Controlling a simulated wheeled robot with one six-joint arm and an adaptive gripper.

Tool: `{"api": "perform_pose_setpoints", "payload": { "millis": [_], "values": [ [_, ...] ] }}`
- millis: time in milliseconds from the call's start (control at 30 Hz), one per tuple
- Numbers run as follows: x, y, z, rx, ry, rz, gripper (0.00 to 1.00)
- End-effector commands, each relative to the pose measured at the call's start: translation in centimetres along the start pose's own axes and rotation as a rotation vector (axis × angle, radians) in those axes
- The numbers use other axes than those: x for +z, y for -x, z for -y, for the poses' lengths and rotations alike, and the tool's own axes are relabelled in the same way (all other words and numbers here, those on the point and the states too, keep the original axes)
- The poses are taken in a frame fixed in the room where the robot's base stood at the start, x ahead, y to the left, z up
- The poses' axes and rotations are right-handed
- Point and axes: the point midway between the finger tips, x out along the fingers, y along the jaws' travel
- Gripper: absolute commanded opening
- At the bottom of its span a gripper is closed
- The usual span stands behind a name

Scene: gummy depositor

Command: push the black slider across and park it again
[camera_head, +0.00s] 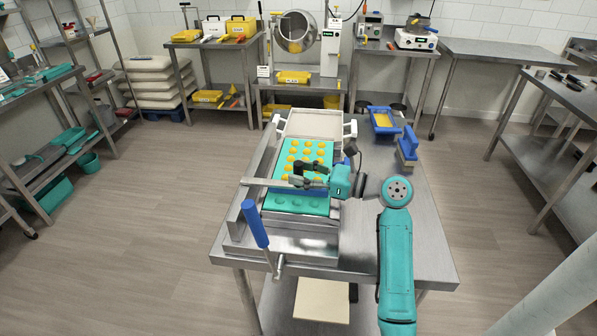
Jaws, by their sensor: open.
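The depositor (232,235) is a metal frame on the steel table. A turquoise mould (282,203) with rows of yellow pieces lies in it. A thin metal bar (256,182) crosses above the mould. My gripper (300,173) reaches in from the right over the mould, its black fingers pointing left and open, close to the bar. The black slider cannot be told apart from the black fingers here. Whether my gripper touches the bar or a slider cannot be told.
A blue-handled lever (255,224) stands at the depositor's front left. The table's front right (425,255) is clear.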

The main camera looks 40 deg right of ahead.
Motion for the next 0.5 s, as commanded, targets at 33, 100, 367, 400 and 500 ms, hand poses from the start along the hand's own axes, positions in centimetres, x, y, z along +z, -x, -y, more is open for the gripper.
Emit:
{"api": "perform_pose_setpoints", "payload": {
  "millis": [33,100,367,400,500],
  "values": [
    [0.02,-0.42,-0.02,0.001,0.000,0.000,0.51],
    [0.02,-0.79,-0.01,0.000,0.001,0.000,0.51],
    [0.01,-1.03,0.01,-0.001,0.001,0.000,0.51],
    [0.01,-1.02,0.01,-0.001,0.001,0.000,0.51],
    [0.01,-1.01,0.01,-0.001,0.000,0.000,0.33]
  ]
}}
